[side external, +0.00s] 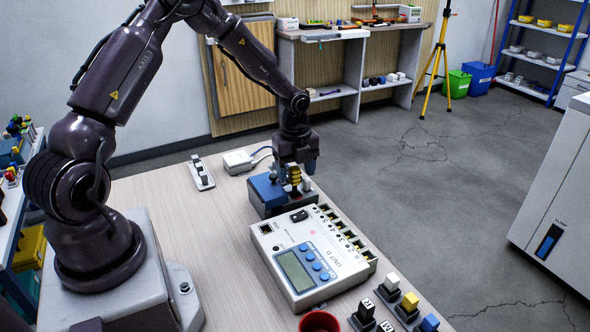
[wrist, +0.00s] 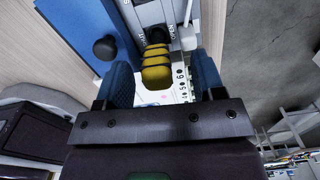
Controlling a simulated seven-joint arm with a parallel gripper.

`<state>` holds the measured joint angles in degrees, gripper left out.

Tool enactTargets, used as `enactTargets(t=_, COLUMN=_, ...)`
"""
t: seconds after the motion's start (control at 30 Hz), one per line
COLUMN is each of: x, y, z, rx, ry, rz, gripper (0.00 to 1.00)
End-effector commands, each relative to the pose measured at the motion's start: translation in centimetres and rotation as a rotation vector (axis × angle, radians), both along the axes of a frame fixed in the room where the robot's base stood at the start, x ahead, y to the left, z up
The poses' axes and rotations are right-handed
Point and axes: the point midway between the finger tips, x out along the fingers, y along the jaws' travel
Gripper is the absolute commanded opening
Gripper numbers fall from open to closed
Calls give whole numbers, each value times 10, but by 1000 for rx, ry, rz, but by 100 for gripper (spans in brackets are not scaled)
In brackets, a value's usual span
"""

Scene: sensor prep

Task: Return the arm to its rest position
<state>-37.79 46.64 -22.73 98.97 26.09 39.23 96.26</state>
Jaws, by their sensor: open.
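My gripper (side external: 296,168) is at the far end of the table, low over a blue and grey device (side external: 264,190). In the wrist view my gripper (wrist: 163,85) has its two blue fingertips apart. A yellow ribbed handle (wrist: 156,68) lies between them, with gaps visible on both sides. The handle also shows between the fingers in the side view (side external: 294,175). It meets a dark round part (wrist: 156,34) on a grey panel with small lettering, partly unreadable. Whether a finger touches the handle deeper down is hidden.
A white unit (side external: 310,255) with a screen and a row of ports stands just in front. Several switch-like blocks (side external: 390,284) and a red cup (side external: 319,321) are nearer. A white box with a cable (side external: 238,161) lies behind. The table's left part (side external: 200,235) is clear.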

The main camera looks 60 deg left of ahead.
Motion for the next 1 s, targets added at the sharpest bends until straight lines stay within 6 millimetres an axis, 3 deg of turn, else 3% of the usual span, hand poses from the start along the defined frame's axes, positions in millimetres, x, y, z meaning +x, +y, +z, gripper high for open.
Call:
enactTargets(t=0.17, x=-6, y=2, z=-3, rx=0, ry=19, rz=84, gripper=69)
enactTargets(t=0.8, x=-2, y=0, z=-1, rx=-4, ry=7, rz=1337, gripper=69)
enactTargets(t=1.0, x=-2, y=1, z=-1, rx=-6, ry=6, rz=1566, gripper=69)
